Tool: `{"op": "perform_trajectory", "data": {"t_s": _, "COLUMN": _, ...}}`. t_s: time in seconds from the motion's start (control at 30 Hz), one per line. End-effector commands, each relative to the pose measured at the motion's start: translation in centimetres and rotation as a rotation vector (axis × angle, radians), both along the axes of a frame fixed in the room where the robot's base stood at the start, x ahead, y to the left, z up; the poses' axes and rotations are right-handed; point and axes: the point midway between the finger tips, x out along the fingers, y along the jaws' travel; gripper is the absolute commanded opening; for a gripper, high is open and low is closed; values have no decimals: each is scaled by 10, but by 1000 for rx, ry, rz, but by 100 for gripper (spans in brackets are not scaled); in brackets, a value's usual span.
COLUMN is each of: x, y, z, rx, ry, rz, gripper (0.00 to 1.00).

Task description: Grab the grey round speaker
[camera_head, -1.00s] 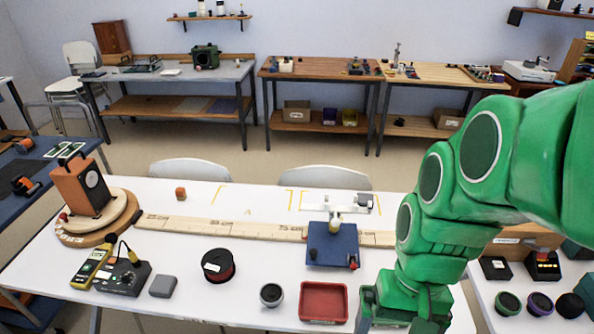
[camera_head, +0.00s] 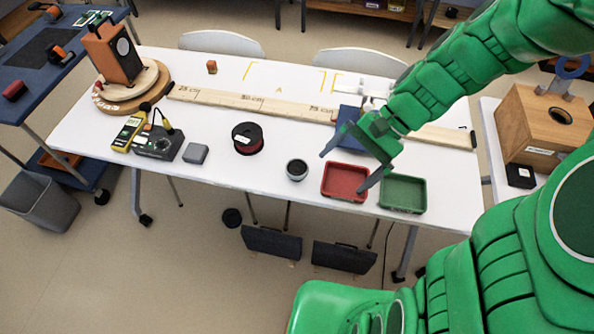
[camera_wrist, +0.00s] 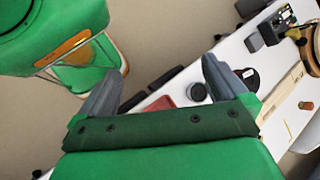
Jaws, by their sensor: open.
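The grey round speaker (camera_head: 297,170) is a small, short round piece with a dark top. It stands on the white table near its front edge, just left of the red tray (camera_head: 345,181). It also shows in the wrist view (camera_wrist: 198,92), partly beside my right-hand finger. My gripper (camera_head: 341,175) is open and empty, its two grey fingers spread. In the head view it appears over the red tray, to the right of the speaker, with the fingers pointing left and down. In the wrist view the gripper (camera_wrist: 162,66) has nothing between its fingers.
A green tray (camera_head: 403,193) stands right of the red one. A dark spool (camera_head: 248,139), a small grey box (camera_head: 196,153) and a yellow meter (camera_head: 129,132) lie to the left. A long wooden ruler (camera_head: 236,100) runs behind. Bare table surrounds the speaker's left side.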

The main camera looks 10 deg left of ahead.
Motion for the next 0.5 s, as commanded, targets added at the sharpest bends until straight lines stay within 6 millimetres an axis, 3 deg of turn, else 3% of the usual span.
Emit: {"op": "perform_trajectory", "data": {"t_s": 0.5, "x": 59, "y": 35, "z": -58, "rx": 121, "ry": 223, "rz": -243, "gripper": 100}}
